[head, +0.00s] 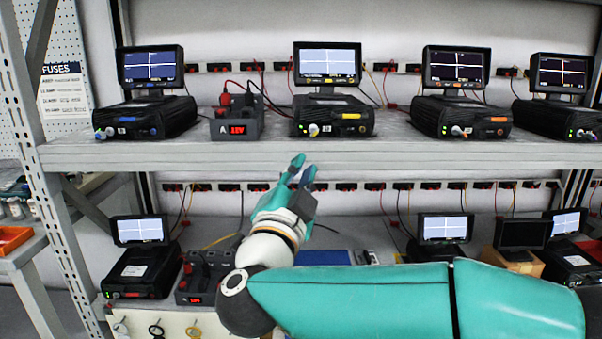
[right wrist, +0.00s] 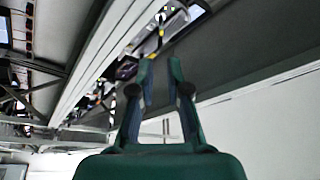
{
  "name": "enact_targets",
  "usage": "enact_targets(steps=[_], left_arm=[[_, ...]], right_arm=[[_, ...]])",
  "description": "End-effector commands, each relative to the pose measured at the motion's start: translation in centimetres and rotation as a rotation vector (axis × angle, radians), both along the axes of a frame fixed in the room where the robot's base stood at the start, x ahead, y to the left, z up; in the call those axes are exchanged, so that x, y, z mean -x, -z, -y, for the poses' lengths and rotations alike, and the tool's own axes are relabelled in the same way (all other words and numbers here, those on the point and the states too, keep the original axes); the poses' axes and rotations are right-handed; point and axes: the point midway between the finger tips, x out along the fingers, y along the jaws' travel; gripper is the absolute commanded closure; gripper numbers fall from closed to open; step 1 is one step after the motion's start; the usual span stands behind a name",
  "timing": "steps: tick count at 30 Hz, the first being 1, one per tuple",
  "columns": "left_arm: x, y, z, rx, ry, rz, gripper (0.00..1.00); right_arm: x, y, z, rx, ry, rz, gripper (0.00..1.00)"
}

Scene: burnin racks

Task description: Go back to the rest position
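My right arm reaches across the head view from the right. Its teal right gripper (head: 304,167) is in front of the rack, just below the front edge of the upper shelf (head: 420,150). In the right wrist view the right gripper (right wrist: 161,68) shows its two fingers apart with a gap between the tips. Nothing is held between them. The underside of a shelf shows beyond the fingers in that view. My left gripper is in neither view.
Upper-shelf units with screens include a yellow-marked one (head: 333,117) and a blue-marked one (head: 146,117). A meter box (head: 237,122) with red leads stands between them. Lower-shelf units include one at left (head: 140,268). A rack post (head: 30,150) stands left, beside an orange bin (head: 12,240).

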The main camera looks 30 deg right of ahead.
Motion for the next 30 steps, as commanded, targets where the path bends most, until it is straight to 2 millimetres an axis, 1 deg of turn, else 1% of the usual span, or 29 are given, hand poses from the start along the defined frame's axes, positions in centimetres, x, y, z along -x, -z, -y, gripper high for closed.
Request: enact_targets(steps=[14, 17, 19, 20, 23, 24, 26, 27, 29, 30], left_arm=[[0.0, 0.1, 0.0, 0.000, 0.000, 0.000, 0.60], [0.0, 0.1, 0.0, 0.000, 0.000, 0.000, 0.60], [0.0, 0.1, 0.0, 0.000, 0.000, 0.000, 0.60], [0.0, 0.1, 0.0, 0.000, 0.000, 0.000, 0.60], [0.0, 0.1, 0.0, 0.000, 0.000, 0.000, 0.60], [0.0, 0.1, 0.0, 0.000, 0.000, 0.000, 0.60], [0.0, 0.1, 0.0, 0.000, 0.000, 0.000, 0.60], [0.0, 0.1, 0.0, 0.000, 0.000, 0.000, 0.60], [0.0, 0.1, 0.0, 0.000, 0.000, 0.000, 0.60], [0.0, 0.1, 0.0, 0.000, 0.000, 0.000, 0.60]], right_arm=[[0.0, 0.1, -0.1, 0.000, 0.000, -0.001, 0.84], [-0.6, 0.7, -0.3, 0.012, -0.014, -0.017, 0.84], [-1.7, 1.8, -0.9, 0.035, -0.042, -0.044, 0.84], [-2.3, 2.6, -1.3, 0.048, -0.060, -0.062, 0.84], [-5.0, 6.4, -2.9, 0.102, -0.143, -0.147, 0.84], [-6.2, 8.6, -3.6, 0.125, -0.186, -0.194, 0.84], [-7.9, 12.3, -4.8, 0.154, -0.257, -0.275, 0.84], [-8.8, 15.0, -5.5, 0.172, -0.307, -0.334, 0.84], [-9.9, 19.5, -6.6, 0.188, -0.384, -0.426, 0.84], [-10.3, 22.5, -7.3, 0.196, -0.436, -0.490, 0.84]])
